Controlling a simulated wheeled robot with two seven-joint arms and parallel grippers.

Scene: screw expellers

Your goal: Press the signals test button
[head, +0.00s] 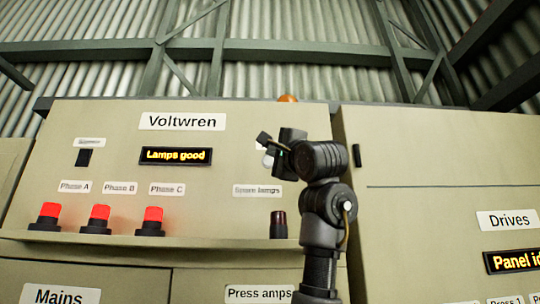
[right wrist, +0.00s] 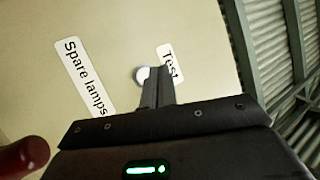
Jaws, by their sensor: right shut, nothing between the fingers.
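The white round test button (right wrist: 143,74) sits on the beige panel beside a "Test" label (right wrist: 171,62) in the right wrist view. My closed fingers cover part of it there. In the head view a small white bit of the button (head: 268,160) shows just below my right gripper's fingers. My right gripper (head: 264,138) is shut and empty, at the panel's upper right. In the right wrist view its fingertips (right wrist: 155,72) overlap the button's right side; I cannot tell whether they touch it. My left gripper is not in view.
The Voltwren panel (head: 215,215) has a display (head: 175,156) reading "Lamps good". Three red lamps (head: 100,215) glow on its ledge at left. A dark spare lamp (head: 278,225) stands near my right arm. A Drives cabinet (head: 420,160) is at right.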

